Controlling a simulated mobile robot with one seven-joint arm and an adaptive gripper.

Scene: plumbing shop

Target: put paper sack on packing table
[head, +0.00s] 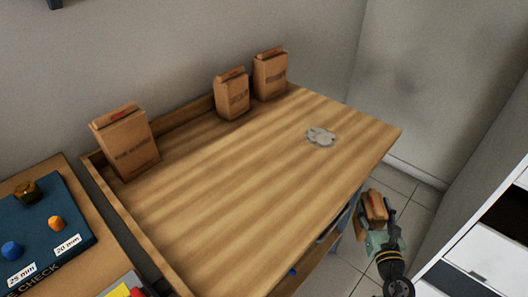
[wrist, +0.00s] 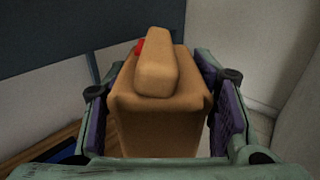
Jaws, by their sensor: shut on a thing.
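My gripper (head: 383,238) is shut on a brown paper sack (head: 375,206), in front of the right end of the packing table in the head view. In the wrist view the sack (wrist: 160,110) fills the space between the two purple-padded fingers (wrist: 160,118), its folded top toward the camera and a bit of red at its left. The wooden packing table (head: 240,190) has a wide bare top. Three similar sacks stand upright along its back edge: one at the left (head: 125,142) and two near the back corner (head: 231,93), (head: 270,75).
A grey flat disc-like item (head: 320,137) lies toward the table's right end. A low rim runs along the back and left. At left is another bench with a blue check board (head: 45,230) holding small fittings. White drawers (head: 480,265) stand at the right.

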